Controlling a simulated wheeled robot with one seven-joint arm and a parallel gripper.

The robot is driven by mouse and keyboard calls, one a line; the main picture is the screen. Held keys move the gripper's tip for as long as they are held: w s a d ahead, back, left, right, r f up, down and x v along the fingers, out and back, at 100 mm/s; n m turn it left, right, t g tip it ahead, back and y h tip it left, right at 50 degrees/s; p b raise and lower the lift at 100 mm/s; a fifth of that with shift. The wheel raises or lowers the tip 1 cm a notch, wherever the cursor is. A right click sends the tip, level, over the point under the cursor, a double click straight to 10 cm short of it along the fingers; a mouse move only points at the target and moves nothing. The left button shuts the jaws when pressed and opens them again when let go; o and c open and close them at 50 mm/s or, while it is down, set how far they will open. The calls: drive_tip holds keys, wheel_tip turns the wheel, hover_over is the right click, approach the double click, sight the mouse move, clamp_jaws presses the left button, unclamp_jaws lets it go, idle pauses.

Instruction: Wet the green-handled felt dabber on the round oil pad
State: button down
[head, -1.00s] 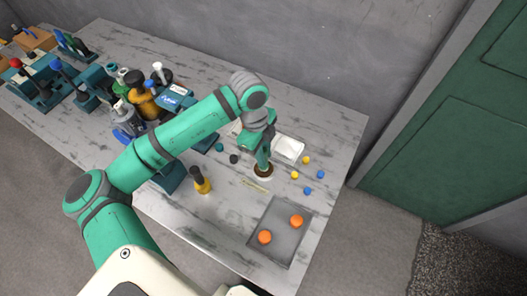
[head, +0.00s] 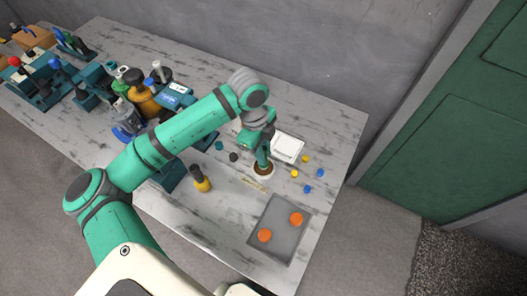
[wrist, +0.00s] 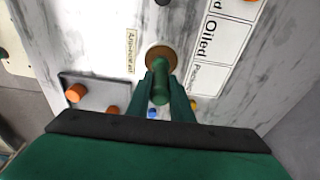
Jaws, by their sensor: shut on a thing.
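My gripper (head: 264,159) points down over the round oil pad (head: 263,172), at the right part of the table. In the wrist view my gripper (wrist: 160,92) is shut on the green-handled dabber (wrist: 160,80). The dabber stands roughly upright, its lower end over the brown pad (wrist: 161,54). The felt tip is hidden, so I cannot tell whether it touches the pad.
A grey tray (head: 271,246) with two orange knobs lies in front. A white card (head: 288,148) lies behind the pad. Small yellow and blue caps (head: 308,189) lie to its right. A yellow bottle (head: 200,180) stands left. A motor assembly (head: 143,97) stands further left.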

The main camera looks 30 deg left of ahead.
sight(264, 149)
drive_tip(key=shift+f, duration=0.5)
idle(1.1)
drive_tip(key=shift+w+d+r, duration=0.1)
drive_tip(key=shift+w+r, duration=0.05)
drive_tip(key=shift+r, duration=0.25)
drive_tip(key=shift+s+a+r, duration=0.1)
drive_tip(key=shift+a+r, duration=0.05)
drive_tip(key=shift+r, duration=0.45)
drive_tip(key=shift+s+a+r, duration=0.1)
drive_tip(key=shift+r, duration=0.45)
drive_tip(key=shift+d+r, duration=0.15)
drive_tip(key=shift+r, duration=1.55)
drive_tip(key=shift+w+r, duration=0.1)
drive_tip(key=shift+r, duration=0.25)
drive_tip(key=shift+d, duration=0.1)
drive_tip(key=shift+a, duration=0.2)
